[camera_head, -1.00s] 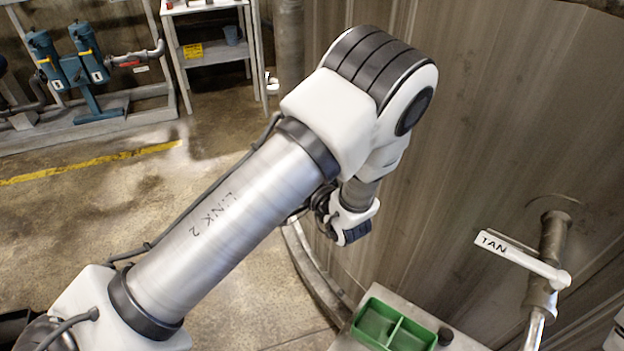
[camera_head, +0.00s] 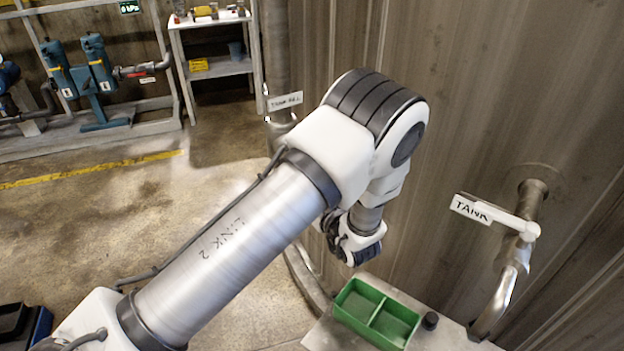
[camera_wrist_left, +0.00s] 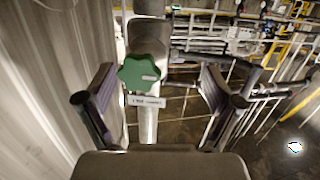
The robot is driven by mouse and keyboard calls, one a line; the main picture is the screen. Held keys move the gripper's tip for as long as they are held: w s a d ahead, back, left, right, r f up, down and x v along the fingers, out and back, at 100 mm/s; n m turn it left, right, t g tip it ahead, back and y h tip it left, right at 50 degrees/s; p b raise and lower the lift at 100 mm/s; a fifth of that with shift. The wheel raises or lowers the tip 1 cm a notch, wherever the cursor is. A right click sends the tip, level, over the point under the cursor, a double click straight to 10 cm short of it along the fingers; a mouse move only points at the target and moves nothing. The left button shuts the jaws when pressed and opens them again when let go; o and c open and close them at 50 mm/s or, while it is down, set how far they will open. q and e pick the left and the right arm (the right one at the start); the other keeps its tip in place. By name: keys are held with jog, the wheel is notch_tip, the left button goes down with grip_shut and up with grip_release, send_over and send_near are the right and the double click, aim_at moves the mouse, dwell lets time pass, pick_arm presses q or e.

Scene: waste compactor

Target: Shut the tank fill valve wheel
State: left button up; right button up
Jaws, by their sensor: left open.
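In the left wrist view a green lobed valve wheel (camera_wrist_left: 142,72) sits on a pale vertical pipe, with a small white label below it. My left gripper (camera_wrist_left: 157,78) is open, its two dark fingers on either side of the wheel in the picture. The wheel lies nearer the left finger, and no contact shows. Whether it lies between the fingers in depth is unclear. In the head view a tag (camera_head: 285,101) reading roughly "TANK FILL" hangs by a pipe behind my arm; the wheel is hidden there. My left arm covers the middle, and my right gripper is not in view.
A large tank wall (camera_head: 450,100) fills the right side. A "TANK" lever handle (camera_head: 490,213) sticks out from its pipe. A green divided bin (camera_head: 355,319) stands on a ledge below. A shelf (camera_head: 220,68) and blue pumps (camera_head: 98,65) stand at the back left; open floor lies before them.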

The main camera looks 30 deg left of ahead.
pick_arm(q)
jog(key=w+d+r+n+y+b, duration=0.1)
jog(key=w+d+r+n+y, duration=0.1)
jog(key=w+d+r+n, duration=0.1)
jog(key=shift+n+g, duration=0.3)
jog(key=shift+g, duration=0.1)
jog(key=x, duration=0.2)
jog(key=b+x, duration=0.1)
jog(key=x, duration=0.2)
jog(key=b+x, duration=0.1)
jog(key=x, duration=0.1)
jog(key=shift+a+r, duration=0.35)
jog(key=shift+a, duration=0.1)
jog(key=shift+s+r, duration=0.1)
jog(key=shift+s, duration=0.05)
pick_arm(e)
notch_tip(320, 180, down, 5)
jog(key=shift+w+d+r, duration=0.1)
pick_arm(q)
jog(key=c, duration=1.1)
